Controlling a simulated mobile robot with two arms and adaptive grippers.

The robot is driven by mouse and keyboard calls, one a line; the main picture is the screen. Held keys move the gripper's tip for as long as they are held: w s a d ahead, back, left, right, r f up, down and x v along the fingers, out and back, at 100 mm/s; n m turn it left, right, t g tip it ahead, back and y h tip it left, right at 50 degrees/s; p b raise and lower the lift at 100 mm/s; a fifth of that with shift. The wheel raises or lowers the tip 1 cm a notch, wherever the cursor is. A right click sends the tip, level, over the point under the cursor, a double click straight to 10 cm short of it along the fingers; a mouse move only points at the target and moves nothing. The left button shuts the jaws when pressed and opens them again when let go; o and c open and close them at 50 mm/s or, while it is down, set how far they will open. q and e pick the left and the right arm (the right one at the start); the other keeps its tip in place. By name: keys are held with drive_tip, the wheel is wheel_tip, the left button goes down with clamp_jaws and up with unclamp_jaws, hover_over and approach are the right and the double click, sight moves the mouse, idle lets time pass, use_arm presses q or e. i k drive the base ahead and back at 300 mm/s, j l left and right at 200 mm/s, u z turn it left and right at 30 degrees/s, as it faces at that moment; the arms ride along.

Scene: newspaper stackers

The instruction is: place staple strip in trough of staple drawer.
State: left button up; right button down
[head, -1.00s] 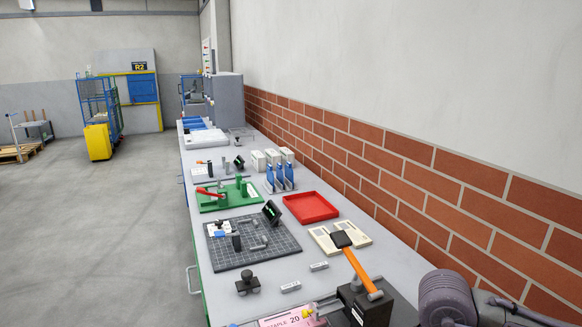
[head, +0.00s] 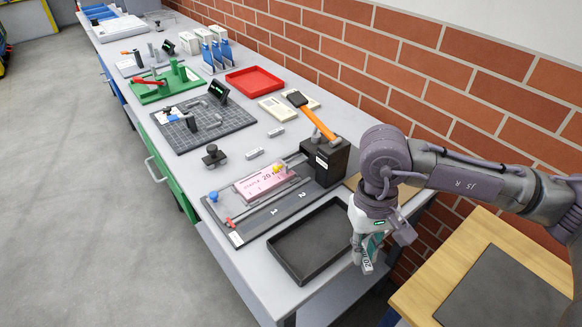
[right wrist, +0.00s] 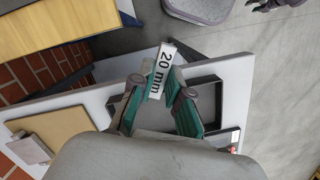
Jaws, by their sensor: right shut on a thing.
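My right gripper (head: 369,246) is shut on a light strip marked "20 mm" (right wrist: 160,71). It holds the strip beyond the right end of a black tray (head: 308,241). In the right wrist view the strip sits between the green fingertips and sticks out past them. A dark stapling fixture (head: 327,160) stands left of the gripper. A pink block marked "STAPLE 20" (head: 266,183) lies on its low grey front part. I cannot make out an open trough there. My left gripper is not visible.
Two small labelled grey strips (head: 255,153) lie behind the fixture. A black gridded mat (head: 205,124), a red tray (head: 254,80) and green fixture (head: 165,85) are farther along the bench. A wooden table (head: 440,270) stands at the right.

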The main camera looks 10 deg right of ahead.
sight(293, 162)
drive_tip(key=i+j+z, duration=0.2)
drive_tip(key=j, duration=0.15)
drive_tip(key=j+z, duration=0.2)
drive_tip(key=j, duration=0.2)
drive_tip(key=i+j+z, duration=0.2)
drive_tip(key=j, duration=0.2)
drive_tip(key=i+j+z, duration=0.3)
